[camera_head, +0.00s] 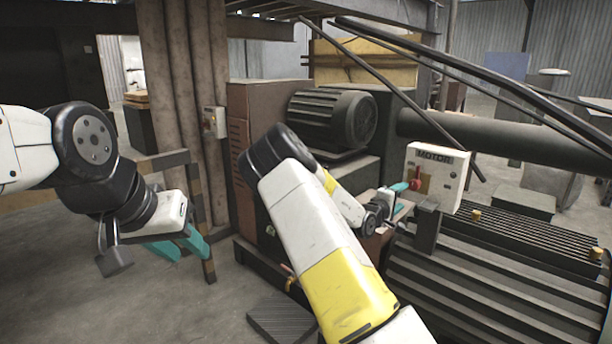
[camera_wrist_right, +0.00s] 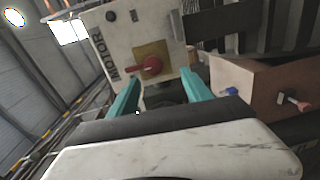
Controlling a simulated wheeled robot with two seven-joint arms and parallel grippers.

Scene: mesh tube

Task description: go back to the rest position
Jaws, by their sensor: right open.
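My left gripper (camera_head: 190,256) hangs at the left of the head view, with its teal fingers pointing down and right, apart, over the floor. Nothing shows between them. My right gripper (camera_head: 405,196) is in front of the white MOTOR box (camera_head: 450,172), partly hidden by its own arm. In the right wrist view, its teal fingers (camera_wrist_right: 160,76) are spread apart and empty. The red knob (camera_wrist_right: 152,66) on a yellow plate lies beyond and between the fingertips. The knob (camera_head: 415,184) also shows in the head view. Whether a finger touches the box cannot be told.
A large dark motor (camera_head: 335,118) stands behind my right arm. A ribbed machine bed (camera_head: 470,285) fills the lower right. A brown box with small blue and red switches (camera_wrist_right: 265,90) is right of the gripper. A striped post and rail (camera_head: 200,225) stand near my left gripper.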

